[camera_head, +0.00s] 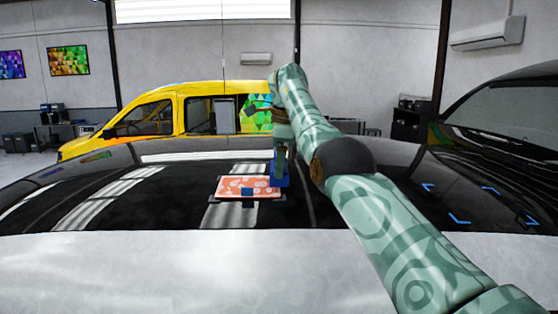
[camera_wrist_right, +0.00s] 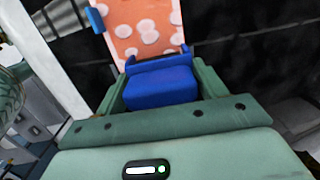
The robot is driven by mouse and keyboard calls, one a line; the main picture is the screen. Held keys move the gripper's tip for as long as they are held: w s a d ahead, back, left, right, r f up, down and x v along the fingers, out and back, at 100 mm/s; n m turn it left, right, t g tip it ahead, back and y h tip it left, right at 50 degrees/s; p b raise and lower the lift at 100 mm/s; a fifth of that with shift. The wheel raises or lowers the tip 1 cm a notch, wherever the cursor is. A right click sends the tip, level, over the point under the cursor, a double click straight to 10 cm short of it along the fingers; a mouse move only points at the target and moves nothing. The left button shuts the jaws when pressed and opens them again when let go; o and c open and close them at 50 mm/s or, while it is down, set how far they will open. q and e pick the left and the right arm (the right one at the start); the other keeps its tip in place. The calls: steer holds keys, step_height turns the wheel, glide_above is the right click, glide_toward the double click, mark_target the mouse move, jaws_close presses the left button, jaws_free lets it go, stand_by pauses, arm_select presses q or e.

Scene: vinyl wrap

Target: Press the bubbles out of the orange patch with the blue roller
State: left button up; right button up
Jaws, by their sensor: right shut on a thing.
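The orange patch (camera_head: 232,184) with pale round bubbles lies on the dark glossy car surface. My right gripper (camera_head: 280,170) is at the patch's right end, pointing down, and is shut on the blue roller (camera_head: 280,182). In the right wrist view the blue roller (camera_wrist_right: 160,86) sits between the green fingers (camera_wrist_right: 160,92). The orange patch (camera_wrist_right: 146,24) with several pale bubbles lies just beyond it there. I cannot tell whether the roller touches the patch. My left gripper is not in view.
A small blue piece (camera_head: 247,191) is at the patch's front edge; a blue piece (camera_wrist_right: 96,19) also shows beside the patch in the wrist view. Blue corner marks (camera_head: 459,219) lie on the dark surface at right. A yellow van (camera_head: 160,118) stands behind. The dark surface left of the patch is clear.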

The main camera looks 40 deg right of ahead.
steer(key=shift+f, duration=0.4)
steer(key=shift+w+a+r+p, duration=0.25)
steer(key=shift+w+a+p, duration=0.35)
steer(key=shift+p, duration=0.15)
steer(key=shift+a, duration=0.2)
steer(key=shift+w+f, duration=0.15)
steer(key=shift+a, duration=0.1)
steer(key=shift+w+a+p, duration=0.3)
steer(key=shift+a+p, duration=0.1)
steer(key=shift+p, duration=0.15)
steer(key=shift+w+a, duration=0.35)
steer(key=shift+a, duration=0.05)
